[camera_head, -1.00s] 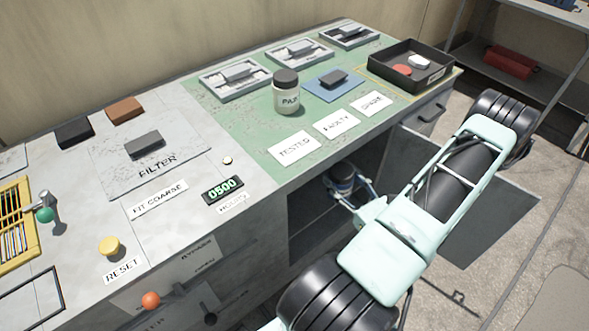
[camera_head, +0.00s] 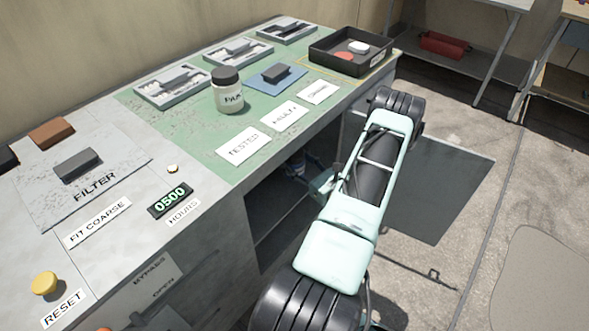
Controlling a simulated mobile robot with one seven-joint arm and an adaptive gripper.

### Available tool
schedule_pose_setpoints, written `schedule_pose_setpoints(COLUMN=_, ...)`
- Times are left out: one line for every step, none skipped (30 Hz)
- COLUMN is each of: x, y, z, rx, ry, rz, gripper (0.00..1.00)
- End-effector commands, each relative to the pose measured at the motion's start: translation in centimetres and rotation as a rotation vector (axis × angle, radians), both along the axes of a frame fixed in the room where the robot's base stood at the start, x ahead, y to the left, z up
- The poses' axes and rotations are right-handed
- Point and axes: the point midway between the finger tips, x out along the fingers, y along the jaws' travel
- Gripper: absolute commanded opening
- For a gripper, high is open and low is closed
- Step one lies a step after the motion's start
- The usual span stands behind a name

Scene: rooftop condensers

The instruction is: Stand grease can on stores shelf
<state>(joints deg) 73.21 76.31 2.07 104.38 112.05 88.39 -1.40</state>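My arm reaches down into the open cupboard (camera_head: 275,215) under the bench. My gripper (camera_head: 308,172) is at the cupboard opening, mostly hidden by the bench edge and my arm. A small blue and white patch, perhaps a can (camera_head: 296,165), shows dimly beside the fingers; I cannot tell whether they are closed on it. A white jar with a dark lid (camera_head: 229,94) stands upright on the green mat, its label not clearly readable. A metal rack shelf (camera_head: 470,55) at the back right holds a red item; I cannot tell whether it is the stores shelf.
The bench top holds a black tray (camera_head: 320,58), a blue pad (camera_head: 275,80), several grey frames, labels and a filter plate (camera_head: 85,178). A yellow reset button (camera_head: 44,283) is at the front left. An open cupboard door (camera_head: 430,190) hangs right of my arm. The floor at right looks clear.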

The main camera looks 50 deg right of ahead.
Motion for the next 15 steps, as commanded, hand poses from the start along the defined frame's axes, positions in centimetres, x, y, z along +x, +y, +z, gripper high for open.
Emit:
schedule_pose_setpoints(x=0.4, y=-0.2, z=-0.7, rx=-0.001, ry=-0.002, rz=0.001, gripper=0.15)
schedule_pose_setpoints(x=0.3, y=-0.2, z=-1.3, rx=0.0, ry=0.0, rz=0.0, gripper=0.15)
schedule_pose_setpoints(x=0.3, y=-0.2, z=-2.0, rx=0.001, ry=-0.001, rz=0.0, gripper=0.15)
schedule_pose_setpoints(x=0.3, y=-0.2, z=-2.5, rx=0.001, ry=-0.001, rz=0.0, gripper=0.15)
schedule_pose_setpoints(x=0.3, y=-0.2, z=-2.9, rx=0.001, ry=-0.001, rz=0.0, gripper=0.15)
schedule_pose_setpoints(x=0.3, y=-0.2, z=-3.3, rx=0.001, ry=-0.002, rz=0.001, gripper=0.15)
schedule_pose_setpoints(x=0.3, y=-0.2, z=-3.5, rx=0.0, ry=-0.002, rz=0.001, gripper=0.15)
schedule_pose_setpoints(x=0.3, y=-0.2, z=-3.5, rx=-0.001, ry=-0.003, rz=0.001, gripper=0.15)
schedule_pose_setpoints(x=0.3, y=-0.2, z=-3.4, rx=-0.002, ry=-0.003, rz=0.001, gripper=0.15)
schedule_pose_setpoints(x=0.3, y=-0.2, z=-3.4, rx=-0.002, ry=-0.003, rz=0.0, gripper=0.15)
schedule_pose_setpoints(x=0.3, y=-0.2, z=-3.3, rx=-0.002, ry=-0.003, rz=0.0, gripper=0.15)
schedule_pose_setpoints(x=0.3, y=-0.2, z=-3.3, rx=-0.002, ry=-0.003, rz=0.001, gripper=0.15)
schedule_pose_setpoints(x=0.3, y=-0.2, z=-3.3, rx=-0.001, ry=-0.002, rz=0.001, gripper=0.15)
schedule_pose_setpoints(x=0.3, y=-0.2, z=-3.3, rx=-0.001, ry=-0.002, rz=0.001, gripper=0.15)
schedule_pose_setpoints(x=0.3, y=-0.2, z=-3.4, rx=-0.001, ry=-0.002, rz=0.0, gripper=0.15)
